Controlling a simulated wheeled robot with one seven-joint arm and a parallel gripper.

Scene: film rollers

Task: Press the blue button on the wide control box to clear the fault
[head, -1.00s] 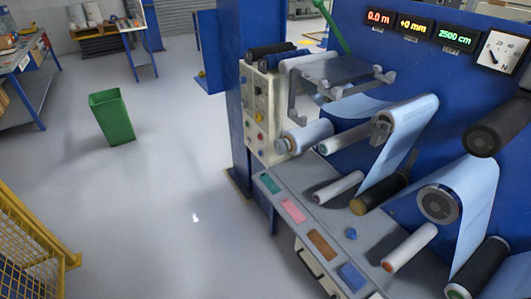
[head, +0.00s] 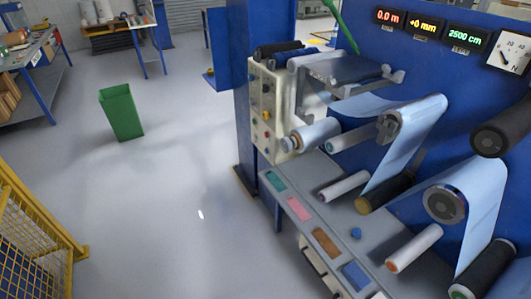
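A beige control box (head: 262,130) with several small coloured buttons and knobs stands on the left end of the blue film machine, below the dark rollers. I cannot pick out a blue button on it for sure at this size. A small blue knob (head: 356,233) sits on the grey ledge of the machine, beside the rollers; I cannot tell whether it is a button. I cannot tell which of these parts is the wide control box. My gripper is not in view.
The machine's white and dark rollers (head: 345,186) and film (head: 405,150) jut out over the grey ledge (head: 325,205). A green bin (head: 121,113) stands on the open floor (head: 170,190). A yellow mesh fence (head: 35,240) is at lower left, a workbench (head: 35,75) at upper left.

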